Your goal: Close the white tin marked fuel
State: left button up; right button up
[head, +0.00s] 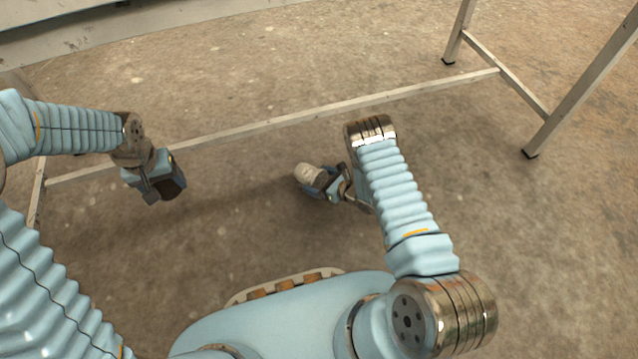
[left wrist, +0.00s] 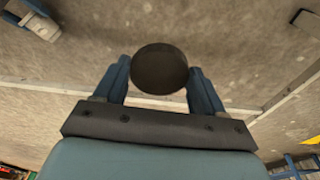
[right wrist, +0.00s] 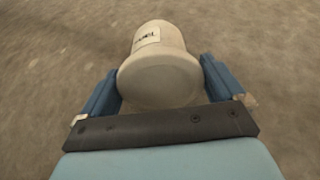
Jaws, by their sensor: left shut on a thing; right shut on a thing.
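A whitish tin (head: 308,174) is in my right gripper (head: 318,186) in the head view, low over the floor. In the right wrist view the tin (right wrist: 158,82) sits between the two blue fingers, a round end towards the camera. A pale label with dark letters (right wrist: 147,37) is on its side, too small to read surely. My left gripper (head: 166,188) is shut on a dark round disc, which looks like a lid (left wrist: 160,69) in the left wrist view. In the head view the disc can hardly be told from the fingers. The tin and the disc are well apart.
A metal frame with a long floor-level bar (head: 290,120) crosses beyond both grippers, with legs (head: 582,85) at the right. A pale ledge (head: 100,25) runs along the top left. The brown floor between my grippers is clear.

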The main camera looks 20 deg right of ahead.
pick_arm(q)
jog(key=shift+f, duration=0.2)
pick_arm(e)
jog(key=shift+f, duration=0.7)
pick_arm(q)
jog(key=shift+f, duration=0.1)
pick_arm(e)
jog(key=shift+f, duration=0.1)
jog(key=o, duration=1.3)
jog(key=shift+c, duration=0.2)
pick_arm(q)
jog(key=shift+r, duration=0.2)
pick_arm(e)
jog(key=shift+s+r, duration=0.15)
jog(key=shift+r, duration=0.05)
pick_arm(q)
notch_tip(320, 180, up, 2)
jog(key=p, duration=0.2)
jog(key=shift+r+p, duration=0.25)
jog(key=shift+p, duration=0.05)
pick_arm(e)
jog(key=v, duration=1.1)
jog(key=shift+s+d, duration=0.25)
jog(key=shift+s, duration=0.05)
